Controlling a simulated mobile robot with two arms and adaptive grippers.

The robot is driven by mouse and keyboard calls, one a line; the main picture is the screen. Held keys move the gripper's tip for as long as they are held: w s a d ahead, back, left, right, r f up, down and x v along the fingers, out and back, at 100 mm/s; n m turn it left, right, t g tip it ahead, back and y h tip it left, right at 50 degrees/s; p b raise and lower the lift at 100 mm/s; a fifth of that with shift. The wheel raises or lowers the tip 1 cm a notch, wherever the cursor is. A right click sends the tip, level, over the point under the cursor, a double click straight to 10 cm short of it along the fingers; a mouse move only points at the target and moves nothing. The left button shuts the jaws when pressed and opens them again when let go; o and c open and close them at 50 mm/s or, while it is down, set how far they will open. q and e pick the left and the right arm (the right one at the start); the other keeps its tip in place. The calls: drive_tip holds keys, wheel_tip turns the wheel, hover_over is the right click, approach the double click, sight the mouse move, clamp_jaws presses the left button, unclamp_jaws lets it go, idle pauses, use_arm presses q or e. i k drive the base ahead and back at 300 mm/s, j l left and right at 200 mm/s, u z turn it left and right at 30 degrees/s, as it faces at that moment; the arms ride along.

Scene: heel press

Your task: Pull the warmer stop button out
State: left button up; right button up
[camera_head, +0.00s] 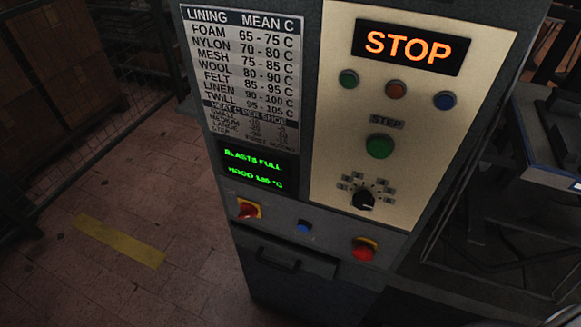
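A red mushroom-shaped button (363,250) with a yellow collar sits at the right end of the lower strip of the machine's front, and it looks like the stop button. I cannot tell from this angle whether it is pushed in or out. An orange lit STOP sign (408,47) shows at the top of the cream panel (440,150). Neither of my grippers is in view, and nothing covers the red button.
A red rotary switch (247,210) on a yellow plate and a small blue button (304,227) share the strip. A black knob (363,200) and green button (379,146) sit above. A drawer handle (278,259) juts out below.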

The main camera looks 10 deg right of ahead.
sight(362, 252)
drive_tip(key=z, duration=1.15)
